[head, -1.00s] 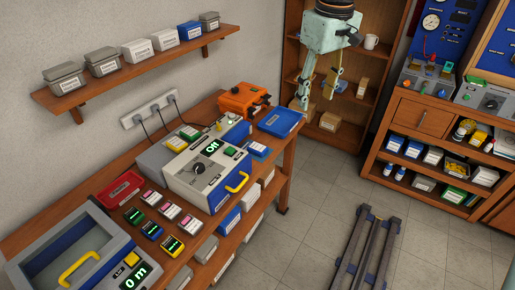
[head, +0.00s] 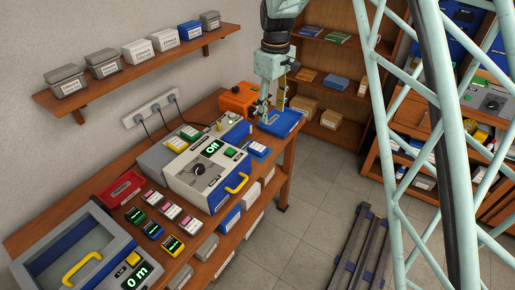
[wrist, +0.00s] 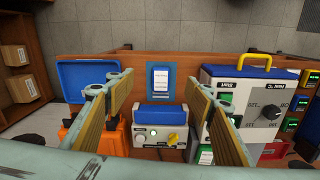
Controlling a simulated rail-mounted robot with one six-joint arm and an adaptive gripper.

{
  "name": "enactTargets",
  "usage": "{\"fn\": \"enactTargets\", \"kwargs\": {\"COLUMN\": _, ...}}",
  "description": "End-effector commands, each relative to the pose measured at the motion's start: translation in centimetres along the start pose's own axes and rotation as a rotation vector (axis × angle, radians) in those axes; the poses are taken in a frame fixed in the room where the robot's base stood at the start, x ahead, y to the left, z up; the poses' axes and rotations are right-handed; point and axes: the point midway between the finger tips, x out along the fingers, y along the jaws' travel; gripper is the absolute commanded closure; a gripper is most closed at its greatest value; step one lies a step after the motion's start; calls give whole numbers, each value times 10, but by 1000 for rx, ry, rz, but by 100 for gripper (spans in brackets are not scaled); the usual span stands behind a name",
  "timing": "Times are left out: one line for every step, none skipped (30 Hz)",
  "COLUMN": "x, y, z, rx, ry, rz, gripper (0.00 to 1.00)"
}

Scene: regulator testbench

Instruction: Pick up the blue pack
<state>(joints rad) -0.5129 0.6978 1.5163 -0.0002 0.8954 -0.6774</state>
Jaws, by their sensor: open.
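A small blue pack with a white label (head: 258,149) lies at the right end of the bench, on a blue patch. In the wrist view the pack (wrist: 160,77) shows between and beyond my fingers, clear of them. A second small blue pack with a lit face (head: 152,231) lies in the front group of small packs. My gripper (head: 273,112) points down near the blue tray, behind the labelled pack in the head view. In the wrist view my gripper (wrist: 160,92) has its fingers wide apart with nothing held.
The blue tray (head: 282,124) and an orange case (head: 238,100) stand close to my gripper. A white-topped device with a dial and yellow handle (head: 205,180) stands to the left of the labelled pack. A red tray (head: 120,188) lies further left. Floor right of the bench is partly clear.

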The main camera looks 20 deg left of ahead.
Motion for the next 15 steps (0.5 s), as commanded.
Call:
{"fn": "enactTargets", "kwargs": {"x": 9, "y": -2, "z": -9, "rx": -15, "ry": -4, "rz": -3, "gripper": 51}}
{"fn": "enactTargets", "kwargs": {"x": 14, "y": -3, "z": -13, "rx": -24, "ry": -6, "rz": -6, "gripper": 51}}
{"fn": "enactTargets", "kwargs": {"x": 21, "y": -4, "z": -19, "rx": -37, "ry": -8, "rz": -8, "gripper": 51}}
{"fn": "enactTargets", "kwargs": {"x": 26, "y": -4, "z": -23, "rx": -46, "ry": -10, "rz": -9, "gripper": 51}}
{"fn": "enactTargets", "kwargs": {"x": 31, "y": -6, "z": -28, "rx": -55, "ry": -12, "rz": -11, "gripper": 51}}
{"fn": "enactTargets", "kwargs": {"x": 37, "y": -7, "z": -33, "rx": -66, "ry": -14, "rz": -13, "gripper": 51}}
{"fn": "enactTargets", "kwargs": {"x": 41, "y": -8, "z": -37, "rx": -74, "ry": -15, "rz": -14, "gripper": 51}}
{"fn": "enactTargets", "kwargs": {"x": 46, "y": -9, "z": -40, "rx": -81, "ry": -16, "rz": -15, "gripper": 51}}
{"fn": "enactTargets", "kwargs": {"x": 51, "y": -10, "z": -44, "rx": -91, "ry": -18, "rz": -16, "gripper": 51}}
{"fn": "enactTargets", "kwargs": {"x": 54, "y": -11, "z": -47, "rx": -97, "ry": -19, "rz": -17, "gripper": 51}}
{"fn": "enactTargets", "kwargs": {"x": 57, "y": -12, "z": -49, "rx": -102, "ry": -20, "rz": -18, "gripper": 51}}
{"fn": "enactTargets", "kwargs": {"x": 61, "y": -12, "z": -52, "rx": -108, "ry": -21, "rz": -20, "gripper": 51}}
{"fn": "enactTargets", "kwargs": {"x": 63, "y": -13, "z": -54, "rx": -112, "ry": -22, "rz": -20, "gripper": 51}}
{"fn": "enactTargets", "kwargs": {"x": 65, "y": -13, "z": -55, "rx": -115, "ry": -22, "rz": -20, "gripper": 51}}
{"fn": "enactTargets", "kwargs": {"x": 67, "y": -14, "z": -57, "rx": -118, "ry": -22, "rz": -21, "gripper": 51}}
